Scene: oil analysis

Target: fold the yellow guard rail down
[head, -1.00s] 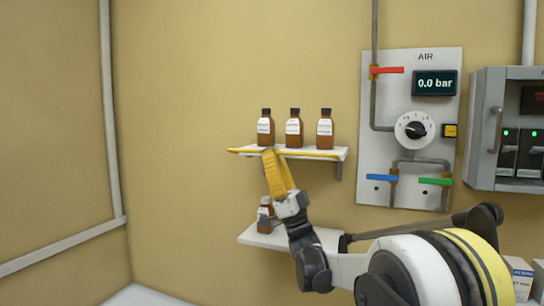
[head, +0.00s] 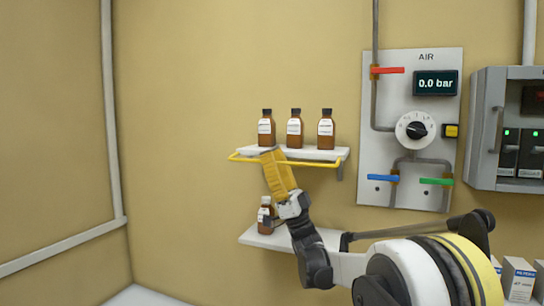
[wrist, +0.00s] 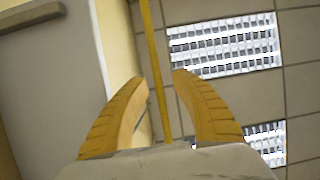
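The yellow guard rail (head: 315,164) runs along the front of the upper white shelf (head: 318,153). It sits slightly below the shelf top and stands out from the shelf's front edge. My gripper (head: 271,153) is at the left part of the rail, with its yellow fingers pointing up. In the wrist view, the rail (wrist: 153,45) passes as a thin yellow bar between the two fingertips (wrist: 158,76). The fingers are apart, with gaps to the bar. My gripper hides a short part of the rail in the head view.
Brown bottles (head: 295,130) stand on the upper shelf behind the rail. Another brown bottle (head: 265,215) stands on the lower shelf (head: 270,238), close to my gripper. The AIR panel (head: 450,95) is to the right. The wall at left is clear.

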